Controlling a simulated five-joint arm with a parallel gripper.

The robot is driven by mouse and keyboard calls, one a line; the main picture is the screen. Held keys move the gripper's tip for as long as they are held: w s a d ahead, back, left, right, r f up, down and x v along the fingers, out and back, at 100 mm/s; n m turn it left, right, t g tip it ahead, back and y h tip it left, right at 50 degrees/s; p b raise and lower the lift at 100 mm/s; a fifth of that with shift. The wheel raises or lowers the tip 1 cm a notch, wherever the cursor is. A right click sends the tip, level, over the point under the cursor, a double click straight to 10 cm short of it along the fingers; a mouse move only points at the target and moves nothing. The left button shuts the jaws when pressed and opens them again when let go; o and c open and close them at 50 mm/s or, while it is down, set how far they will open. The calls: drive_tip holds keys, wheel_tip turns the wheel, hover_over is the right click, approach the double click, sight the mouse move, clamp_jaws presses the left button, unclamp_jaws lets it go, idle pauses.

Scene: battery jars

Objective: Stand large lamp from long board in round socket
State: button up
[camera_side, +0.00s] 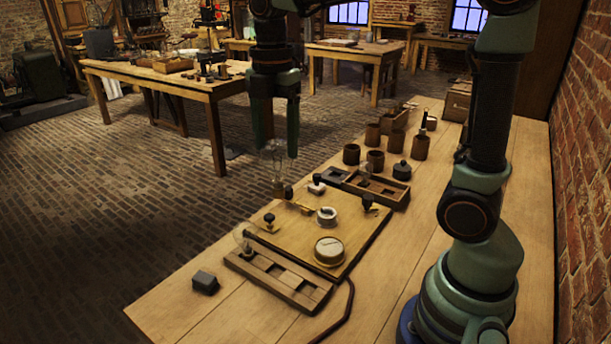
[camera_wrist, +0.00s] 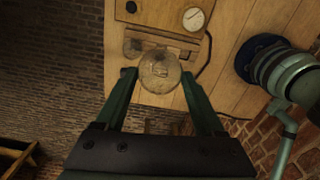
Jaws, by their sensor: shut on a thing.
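My gripper (camera_side: 275,147) is shut on the large lamp (camera_side: 274,166), a clear glass bulb. It hangs upright with its dark base down, in the air above the far-left edge of the wooden base panel. In the wrist view the bulb (camera_wrist: 160,74) sits between my fingertips (camera_wrist: 158,76). The round socket (camera_side: 327,214) is a white ring on the panel, empty, to the right of and below the lamp. The long board (camera_side: 290,284) lies at the panel's front, with hollowed compartments. Another glass bulb (camera_side: 243,236) stands at its left end.
The panel (camera_side: 300,230) carries a round dial (camera_side: 329,251), dark knobs (camera_side: 269,220) and a brass strip (camera_side: 298,206). A divided tray (camera_side: 385,190), dark jars (camera_side: 351,154) and a lidded pot (camera_side: 402,170) stand behind. A black block (camera_side: 205,282) lies front left. Bare table lies at front.

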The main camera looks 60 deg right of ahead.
drive_tip(key=s+d+f+m, duration=0.15)
drive_tip(key=d+f, duration=0.25)
drive_tip(key=d, duration=0.4)
drive_tip(key=d+f+m, duration=0.2)
drive_tip(key=d+f, duration=0.3)
drive_tip(key=d, duration=0.4)
drive_tip(key=shift+w+a+f, duration=0.1)
drive_tip(key=shift+f, duration=1.3)
drive_tip(key=shift+w+f, duration=0.1)
drive_tip(key=shift+f, duration=1.8)
drive_tip(key=o, duration=1.3)
drive_tip(key=shift+c, duration=0.2)
wheel_tip(320, 180, up, 11)
